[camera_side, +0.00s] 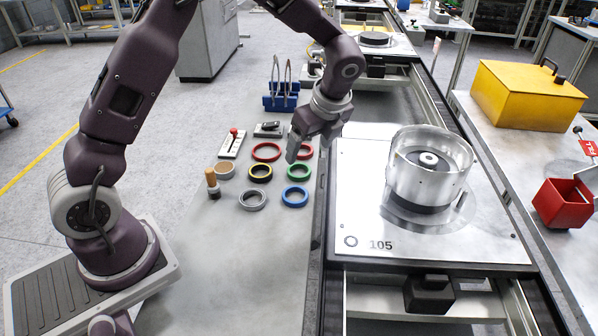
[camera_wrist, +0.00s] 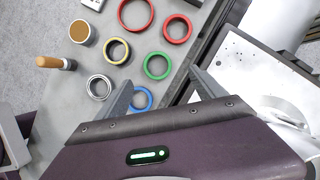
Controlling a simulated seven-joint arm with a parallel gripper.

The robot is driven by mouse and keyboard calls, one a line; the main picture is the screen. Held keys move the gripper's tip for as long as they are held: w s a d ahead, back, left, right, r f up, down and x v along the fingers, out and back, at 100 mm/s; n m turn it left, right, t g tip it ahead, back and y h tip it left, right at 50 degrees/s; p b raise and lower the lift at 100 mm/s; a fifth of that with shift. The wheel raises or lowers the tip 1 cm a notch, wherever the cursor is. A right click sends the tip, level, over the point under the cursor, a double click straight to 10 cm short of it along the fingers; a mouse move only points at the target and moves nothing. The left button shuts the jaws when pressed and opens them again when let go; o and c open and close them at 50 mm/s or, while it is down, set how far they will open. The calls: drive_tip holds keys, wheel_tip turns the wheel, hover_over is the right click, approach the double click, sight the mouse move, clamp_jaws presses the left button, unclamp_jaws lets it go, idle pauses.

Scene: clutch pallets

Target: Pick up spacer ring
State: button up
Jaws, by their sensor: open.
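Several rings lie flat on the grey bench; the frames do not show which one is the spacer ring. There is a red ring (camera_side: 266,160), a second red ring (camera_wrist: 165,27) partly hidden by my gripper in the side view, a black-and-yellow ring (camera_side: 260,181), a green ring (camera_side: 298,180), a grey metal ring (camera_side: 252,207) and a blue ring (camera_side: 294,205). My gripper (camera_side: 296,150) is open and empty above the rings. In the wrist view its fingers (camera_wrist: 163,92) appear apart, either side of the blue and green rings, with the blue ring (camera_wrist: 150,98) partly covered.
A wooden-handled tool (camera_side: 212,180) and a tan round piece (camera_side: 224,172) stand left of the rings. A blue rack (camera_side: 281,102) is behind. A metal pallet (camera_side: 355,215) carrying a clear cylindrical housing (camera_side: 430,175) sits to the right. The front bench is clear.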

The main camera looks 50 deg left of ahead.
sight(298, 173)
drive_tip(key=x, duration=0.8)
drive_tip(key=shift+s, duration=0.3)
drive_tip(key=shift+r, duration=0.1)
drive_tip(key=c, duration=1.4)
